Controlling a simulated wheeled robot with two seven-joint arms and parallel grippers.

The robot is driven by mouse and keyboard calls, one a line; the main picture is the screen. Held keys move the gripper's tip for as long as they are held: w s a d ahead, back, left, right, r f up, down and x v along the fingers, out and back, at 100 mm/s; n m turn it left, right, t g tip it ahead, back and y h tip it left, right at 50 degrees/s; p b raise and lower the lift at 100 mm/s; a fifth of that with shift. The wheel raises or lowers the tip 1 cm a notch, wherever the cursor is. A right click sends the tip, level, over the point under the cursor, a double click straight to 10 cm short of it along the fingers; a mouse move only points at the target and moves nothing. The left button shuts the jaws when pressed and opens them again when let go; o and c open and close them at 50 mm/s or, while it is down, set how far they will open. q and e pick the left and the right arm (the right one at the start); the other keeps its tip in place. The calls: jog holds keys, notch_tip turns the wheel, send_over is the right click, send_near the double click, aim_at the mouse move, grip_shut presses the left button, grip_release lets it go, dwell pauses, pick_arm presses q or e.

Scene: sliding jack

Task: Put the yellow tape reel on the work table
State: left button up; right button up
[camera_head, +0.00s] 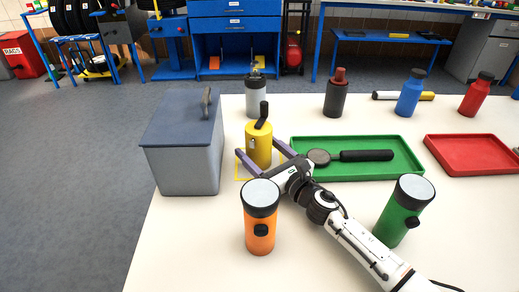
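No ring-shaped tape reel can be made out. The yellow thing in view is an upright yellow cylinder (258,151) with a black handle on top, standing on the white work table (190,245) within a yellow outline. My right gripper (256,146) comes in from the lower right. Its two fingers are spread, one on each side of the cylinder low down, and look open; contact is hard to tell. My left gripper is not in view.
A grey lidded box (185,160) stands close left of the cylinder. A green tray (400,168) holds a black-handled tool (360,156). Orange (260,232) and green (396,222) flashlights stand in front. A grey bottle (256,100) stands behind. A red tray (475,153) lies right.

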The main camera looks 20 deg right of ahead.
jog(key=shift+r, duration=0.25)
jog(key=v, duration=1)
jog(key=shift+s+f, duration=0.15)
jog(key=shift+s, duration=0.15)
jog(key=shift+v, duration=0.75)
